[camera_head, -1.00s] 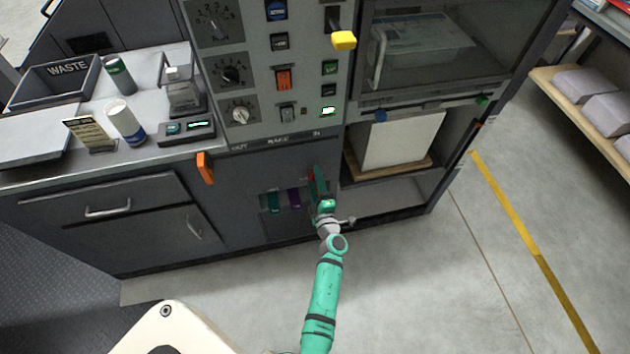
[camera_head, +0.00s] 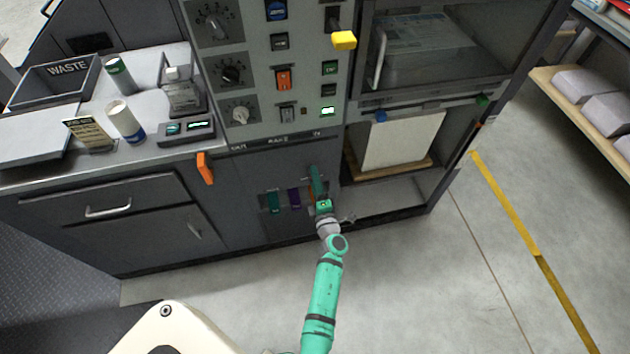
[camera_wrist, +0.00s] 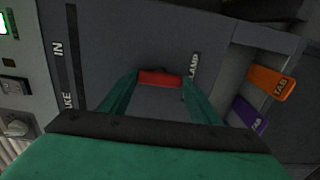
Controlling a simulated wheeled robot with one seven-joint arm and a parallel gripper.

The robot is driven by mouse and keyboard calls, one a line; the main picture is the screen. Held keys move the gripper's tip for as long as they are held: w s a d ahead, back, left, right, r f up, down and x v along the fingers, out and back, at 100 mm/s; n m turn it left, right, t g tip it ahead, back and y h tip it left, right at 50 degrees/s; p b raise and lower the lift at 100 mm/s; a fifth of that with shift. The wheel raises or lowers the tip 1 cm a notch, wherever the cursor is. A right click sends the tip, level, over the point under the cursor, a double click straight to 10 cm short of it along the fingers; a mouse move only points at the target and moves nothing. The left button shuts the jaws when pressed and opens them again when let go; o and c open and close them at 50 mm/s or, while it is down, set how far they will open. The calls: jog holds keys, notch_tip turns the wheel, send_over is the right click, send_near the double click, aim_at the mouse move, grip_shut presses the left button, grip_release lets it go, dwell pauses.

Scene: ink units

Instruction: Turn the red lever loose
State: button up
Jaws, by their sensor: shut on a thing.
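The red lever (camera_wrist: 160,78) shows in the wrist view as a short red bar between my two green fingertips. It lies across the gap in that view, near a partly covered label reading "LAMP" (camera_wrist: 193,67). My gripper (camera_wrist: 161,82) is shut on the lever. In the head view my gripper (camera_head: 317,178) is at the dark lower cabinet front, and the lever is hidden behind it.
An orange tab (camera_wrist: 270,83) and a purple tab (camera_wrist: 248,115) stick out close by in the wrist view. The head view shows the purple tab (camera_head: 294,197) and a teal tab (camera_head: 273,201) left of my gripper. An orange handle (camera_head: 205,168) juts out further left.

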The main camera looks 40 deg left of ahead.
jog(key=o, duration=1)
jog(key=shift+a, duration=0.1)
jog(key=shift+o, duration=0.2)
jog(key=v, duration=1.1)
jog(key=s+d+r+m+t+h, duration=0.1)
jog(key=s+d+r+m+h, duration=0.3)
jog(key=s+d+m, duration=0.5)
jog(key=s+d+r+m+t+h, duration=0.1)
jog(key=s+d+r+m+h, duration=0.4)
jog(key=s+d+r+m, duration=0.2)
jog(key=s+d+r+m+t+h, duration=0.1)
jog(key=s+d+r+m+h, duration=0.3)
jog(key=s+d+m, duration=0.8)
jog(key=shift+s+d+r+t+h, duration=0.2)
jog(key=shift+s+r+t+h, duration=0.2)
jog(key=shift+s+r, duration=0.55)
